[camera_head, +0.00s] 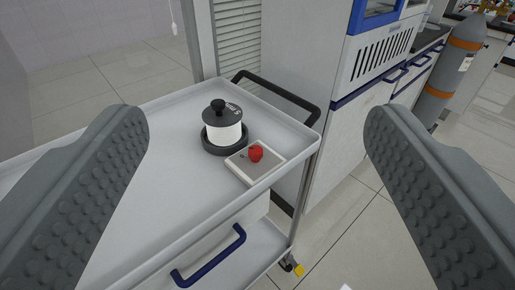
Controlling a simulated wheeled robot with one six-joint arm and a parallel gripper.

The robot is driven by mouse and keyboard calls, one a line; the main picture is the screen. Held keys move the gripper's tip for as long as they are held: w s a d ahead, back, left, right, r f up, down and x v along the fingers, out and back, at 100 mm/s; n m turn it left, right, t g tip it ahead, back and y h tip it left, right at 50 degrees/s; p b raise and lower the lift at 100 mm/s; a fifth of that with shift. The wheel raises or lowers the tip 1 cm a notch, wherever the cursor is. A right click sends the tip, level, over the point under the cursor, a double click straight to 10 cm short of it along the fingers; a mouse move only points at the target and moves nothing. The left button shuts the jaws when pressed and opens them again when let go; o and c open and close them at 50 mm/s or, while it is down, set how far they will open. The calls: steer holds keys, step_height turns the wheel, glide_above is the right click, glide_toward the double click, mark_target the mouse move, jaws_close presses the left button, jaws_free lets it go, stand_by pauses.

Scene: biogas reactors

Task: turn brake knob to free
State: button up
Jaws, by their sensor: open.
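A small red knob (256,153) sits on a pale square plate (262,173) with a dark marking left of the knob. The plate lies at the right edge of the white cart's top tray (170,190). The marking is too small to read. My gripper (256,122) is open, with one studded grey finger at the left and one at the right of the picture. The knob shows in the gap between the fingers, beyond them and apart from both. Nothing is held.
A white pot with black lid and base (222,135) stands just behind the plate. The cart has a black push handle (290,95) at its far end and a blue drawer handle (210,258). A white cabinet (340,140) and a grey gas cylinder (445,75) stand at right.

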steer(key=w+f+n+g, duration=0.1)
steer(key=w+g, duration=0.1)
steer(key=w, duration=0.2)
steer(key=w+d+f+n+g, duration=0.1)
steer(key=w+g, duration=0.1)
steer(key=w, duration=0.1)
steer(key=w+d+f+n+g, duration=0.1)
steer(key=w+g, duration=0.1)
steer(key=w, duration=0.2)
steer(key=shift+w+d+f, duration=0.1)
steer(key=shift+w, duration=0.25)
steer(key=c, duration=0.5)
steer(key=n+g+y, duration=0.3)
steer(key=n+g, duration=0.2)
steer(key=g, duration=0.3)
glide_above(257, 150)
steer(key=s+d, duration=0.5)
steer(key=s, duration=0.1)
step_height(257, 150, down, 6)
steer(key=x, duration=1.7)
steer(key=shift+w+a, duration=0.2)
steer(key=shift+w, duration=0.15)
steer(key=shift+c, duration=0.4)
steer(key=c, duration=0.9)
